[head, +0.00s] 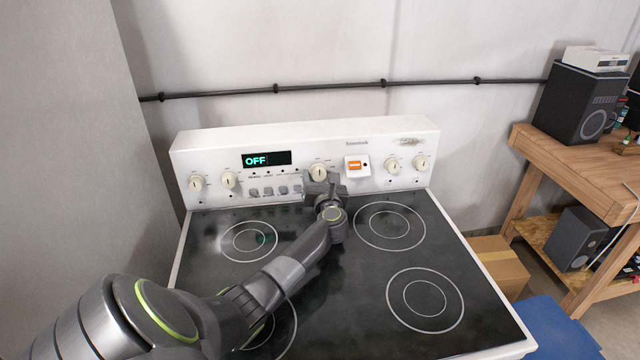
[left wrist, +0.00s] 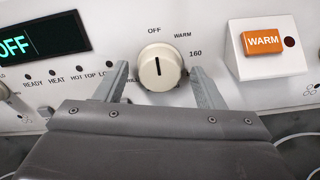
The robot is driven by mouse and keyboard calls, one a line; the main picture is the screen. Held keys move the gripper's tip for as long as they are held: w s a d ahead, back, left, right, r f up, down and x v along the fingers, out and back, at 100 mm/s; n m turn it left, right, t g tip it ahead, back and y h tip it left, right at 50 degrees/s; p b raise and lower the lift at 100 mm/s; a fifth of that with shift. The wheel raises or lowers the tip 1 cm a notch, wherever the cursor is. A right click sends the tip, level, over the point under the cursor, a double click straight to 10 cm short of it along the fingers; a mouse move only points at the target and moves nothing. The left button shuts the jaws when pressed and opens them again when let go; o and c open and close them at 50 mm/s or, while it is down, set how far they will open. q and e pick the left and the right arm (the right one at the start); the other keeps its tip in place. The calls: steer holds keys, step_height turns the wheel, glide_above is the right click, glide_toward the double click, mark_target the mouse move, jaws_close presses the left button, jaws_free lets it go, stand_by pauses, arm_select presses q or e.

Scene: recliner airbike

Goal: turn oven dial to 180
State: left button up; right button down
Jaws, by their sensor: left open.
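The cream oven dial (head: 318,171) is on the white control panel, right of the display. In the left wrist view the dial (left wrist: 160,67) has its black mark pointing straight up, below the word OFF. WARM and 160 are printed to its right; 180 is not visible. The display (head: 266,159) reads OFF in green. My left gripper (left wrist: 158,82) is open, one finger on either side of the dial's lower part; I cannot tell whether they touch it. It also shows in the head view (head: 323,182), just below the dial. My right gripper is not in view.
An orange WARM switch (head: 355,167) sits right of the dial. Other knobs (head: 229,179) stand along the panel, with small buttons between them. The black glass cooktop (head: 330,290) lies below my arm, clear of objects. A wooden bench (head: 575,165) stands at the right.

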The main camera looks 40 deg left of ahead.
arm_select(q)
steer(key=shift+a+r, duration=0.1)
steer(key=c, duration=1)
